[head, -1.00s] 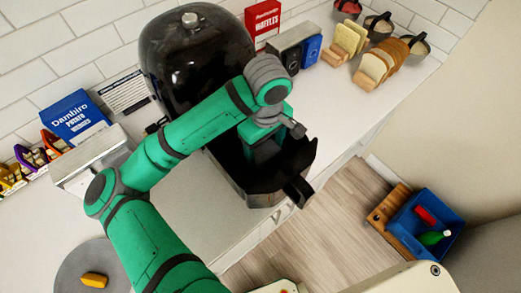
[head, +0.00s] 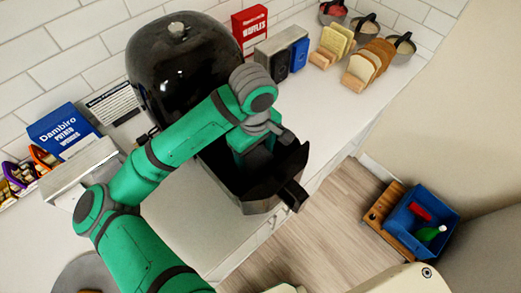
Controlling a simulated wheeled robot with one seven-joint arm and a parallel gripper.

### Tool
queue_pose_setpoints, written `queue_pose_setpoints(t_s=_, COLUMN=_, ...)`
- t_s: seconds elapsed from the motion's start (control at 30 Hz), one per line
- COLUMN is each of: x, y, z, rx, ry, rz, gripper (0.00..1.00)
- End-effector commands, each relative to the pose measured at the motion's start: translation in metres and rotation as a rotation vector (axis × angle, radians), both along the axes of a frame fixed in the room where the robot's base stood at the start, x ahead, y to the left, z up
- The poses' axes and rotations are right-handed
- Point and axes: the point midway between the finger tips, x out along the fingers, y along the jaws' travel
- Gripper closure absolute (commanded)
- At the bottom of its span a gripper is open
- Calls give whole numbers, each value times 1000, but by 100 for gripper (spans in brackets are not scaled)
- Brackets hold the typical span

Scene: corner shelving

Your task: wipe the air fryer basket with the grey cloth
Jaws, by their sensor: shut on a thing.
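The black air fryer (head: 180,75) stands on the white counter against the tiled wall. Its basket (head: 262,200) is pulled out at the front, with its handle (head: 293,194) pointing to the lower right. My green arm reaches across the counter, and my gripper (head: 250,170) points down into the basket. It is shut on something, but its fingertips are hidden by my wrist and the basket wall. The grey cloth cannot be made out in this view. Whether the gripper touches the basket floor cannot be told.
A red waffles box (head: 250,30), a toaster (head: 281,52), bread racks (head: 370,66) and hanging baskets stand along the back right. A blue potato wedges box (head: 62,130) is at left. A blue bin (head: 424,222) sits on the floor at right.

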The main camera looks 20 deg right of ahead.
Motion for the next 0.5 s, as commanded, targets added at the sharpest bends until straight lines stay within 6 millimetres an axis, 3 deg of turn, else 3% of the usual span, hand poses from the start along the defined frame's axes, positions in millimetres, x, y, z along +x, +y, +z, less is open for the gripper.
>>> queue_pose_setpoints(t_s=0.2, x=-5, y=20, z=-2, rx=12, ry=8, rz=8, gripper=55)
queue_pose_setpoints(t_s=0.5, x=-11, y=34, z=-1, rx=12, ry=7, rz=3, gripper=55)
